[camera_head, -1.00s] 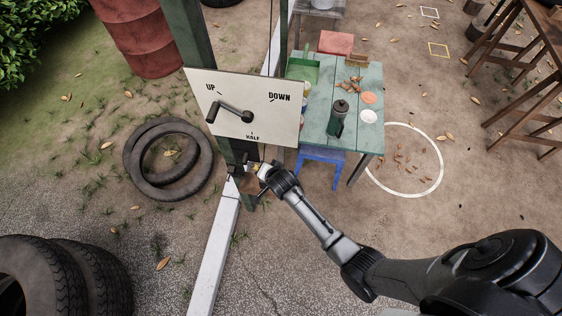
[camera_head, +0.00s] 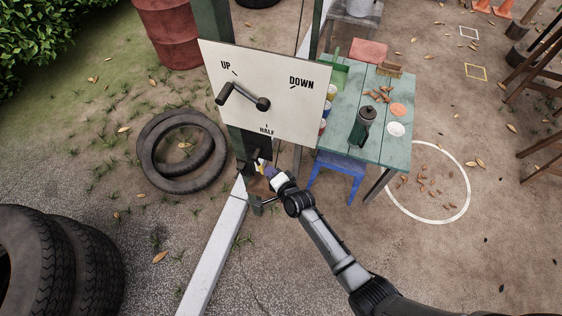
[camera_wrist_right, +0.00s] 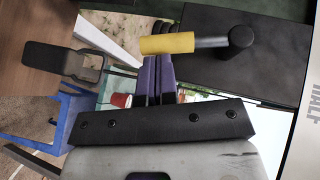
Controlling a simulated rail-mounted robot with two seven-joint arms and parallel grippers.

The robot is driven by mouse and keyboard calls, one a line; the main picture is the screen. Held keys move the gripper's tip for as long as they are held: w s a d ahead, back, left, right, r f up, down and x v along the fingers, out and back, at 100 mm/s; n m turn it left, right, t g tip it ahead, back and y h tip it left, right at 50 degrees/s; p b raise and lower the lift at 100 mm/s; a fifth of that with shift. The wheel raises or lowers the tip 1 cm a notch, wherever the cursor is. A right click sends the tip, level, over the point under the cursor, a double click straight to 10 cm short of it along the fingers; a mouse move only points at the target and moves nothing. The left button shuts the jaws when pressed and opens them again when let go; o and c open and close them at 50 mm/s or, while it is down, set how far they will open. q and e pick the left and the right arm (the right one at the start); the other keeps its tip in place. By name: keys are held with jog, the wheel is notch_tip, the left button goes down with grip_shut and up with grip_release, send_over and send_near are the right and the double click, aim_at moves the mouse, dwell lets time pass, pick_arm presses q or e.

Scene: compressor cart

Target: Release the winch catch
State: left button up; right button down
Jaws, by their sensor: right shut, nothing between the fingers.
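A yellow grip on a short black lever (camera_wrist_right: 167,43) sticks out from a dark pivot on the post, in the right wrist view. It looks like the catch. My right gripper (camera_wrist_right: 157,62) has purple fingers, shut together and empty. Their tips end right at the yellow grip; I cannot tell whether they touch it. In the head view my right gripper (camera_head: 264,168) is at the post, just below the white board (camera_head: 290,70) marked UP, DOWN and HALF. The board's black crank (camera_head: 245,96) points left, toward UP. My left gripper is not in view.
The green post (camera_head: 248,143) stands by a pale kerb beam (camera_head: 213,250). A black bracket (camera_wrist_right: 65,60) shows left of the fingers in the wrist view. A green table (camera_head: 385,140) with bottle and brush, and a blue stool (camera_head: 337,176), stand right. Tyres (camera_head: 180,185) lie left.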

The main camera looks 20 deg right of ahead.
jog(key=shift+f, duration=0.15)
dwell(0.4)
jog(key=shift+s, duration=0.1)
jog(key=d+p+v, duration=0.2)
jog(key=p+v, duration=0.1)
jog(key=v, duration=0.9)
jog(key=shift+d, duration=0.5)
